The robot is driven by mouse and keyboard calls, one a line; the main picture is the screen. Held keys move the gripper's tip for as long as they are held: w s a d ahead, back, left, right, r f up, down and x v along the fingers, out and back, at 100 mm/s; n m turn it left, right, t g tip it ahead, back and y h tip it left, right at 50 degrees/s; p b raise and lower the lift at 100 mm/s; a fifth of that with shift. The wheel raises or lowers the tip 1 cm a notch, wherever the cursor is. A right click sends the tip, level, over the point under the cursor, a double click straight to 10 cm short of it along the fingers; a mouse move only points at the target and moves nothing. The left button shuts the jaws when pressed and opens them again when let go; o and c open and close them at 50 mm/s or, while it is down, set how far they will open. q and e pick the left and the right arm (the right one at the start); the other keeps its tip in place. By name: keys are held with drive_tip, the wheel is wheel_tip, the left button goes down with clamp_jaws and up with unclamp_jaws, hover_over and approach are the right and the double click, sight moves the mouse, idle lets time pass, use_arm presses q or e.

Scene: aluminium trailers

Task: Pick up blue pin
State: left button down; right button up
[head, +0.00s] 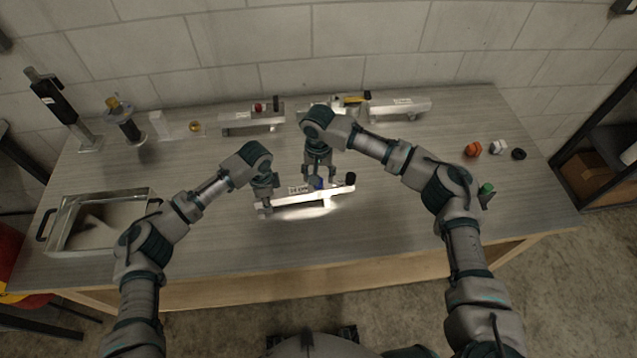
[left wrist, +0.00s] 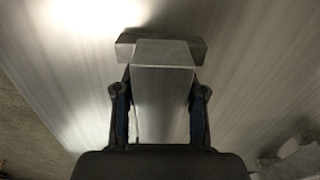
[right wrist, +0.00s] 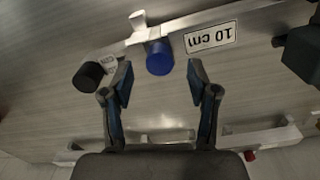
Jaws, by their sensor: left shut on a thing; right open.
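The blue pin (head: 318,184) stands on the aluminium trailer (head: 300,198) at the middle of the table. In the right wrist view the blue pin (right wrist: 159,58) sits beside the "10 cm" label, between the lines of the open fingers and beyond their tips. My right gripper (head: 318,172) is open and empty, just behind the pin; its fingers also show in the right wrist view (right wrist: 160,85). My left gripper (head: 264,205) is shut on the left end of the trailer, whose metal block fills the space between the fingers in the left wrist view (left wrist: 162,85).
A black pin (head: 350,179) stands at the trailer's right end. More trailers (head: 252,122) (head: 400,107) stand at the back. A metal tray (head: 60,225) lies at the left. Orange, white and black parts (head: 473,150) and a green-topped part (head: 487,189) lie at the right. The front of the table is clear.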

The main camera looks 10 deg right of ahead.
drive_tip(key=shift+f, duration=1.3)
use_arm(q)
drive_tip(key=shift+d, duration=0.1)
use_arm(e)
clamp_jaws()
wheel_tip(320, 180, up, 10)
drive_tip(key=shift+r, duration=0.1)
use_arm(q)
drive_tip(key=c, duration=0.6)
unclamp_jaws()
use_arm(e)
drive_tip(key=shift+w+d, duration=0.1)
use_arm(q)
wheel_tip(320, 180, up, 12)
drive_tip(key=shift+w+f, duration=0.1)
